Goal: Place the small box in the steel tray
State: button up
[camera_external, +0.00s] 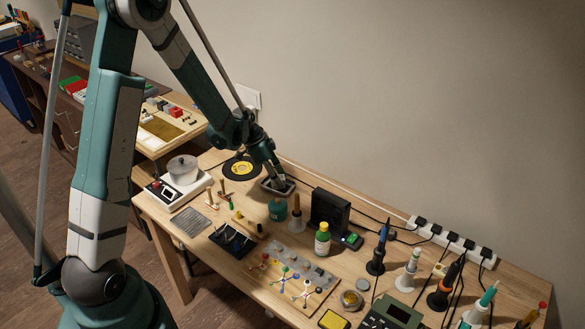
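My gripper (281,179) is low over a small grey-rimmed tray (290,190), which looks like the steel tray, at the back of the workbench. The fingertips are at or just above the tray's opening; contact cannot be told. The fingers are too small and dark to show whether they are open or shut. I cannot make out the small box for sure; it may be hidden by the gripper or inside the tray.
A teal jar (277,211) stands just in front of the tray, and a black upright case (329,213) stands to its right. A yellow-centred black disc (241,168) lies to its left.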

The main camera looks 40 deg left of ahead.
jog(key=shift+o, duration=1.4)
jog(key=shift+r, duration=0.2)
jog(key=p+v, duration=0.2)
jog(key=v, duration=1)
